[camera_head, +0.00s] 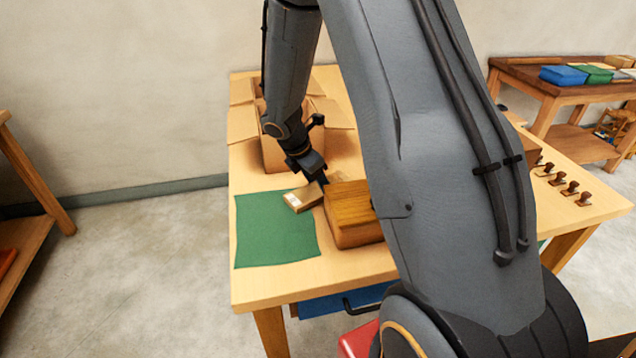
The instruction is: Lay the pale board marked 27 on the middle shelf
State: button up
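A small pale brown board (304,198) with a light patch at its left end lies at the right edge of a green mat. Any number on it is too small to read. My gripper (320,180) points down just above and behind its right end, beside a wooden box. Whether the fingers touch the board, and whether they are open or shut, I cannot tell. A wooden rack (22,238) shows partly at the left edge, with one shelf visible. I cannot tell whether it holds the middle shelf.
The green mat (262,235) is otherwise bare on the pale table (275,288). The wooden box (352,222) stands right of the board, an open cardboard box (276,152) behind it. Several small dark pieces (570,188) line the table's right side. Another bench (560,92) stands back right.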

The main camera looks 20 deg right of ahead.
jog(key=shift+f, duration=0.25)
jog(key=o, duration=1)
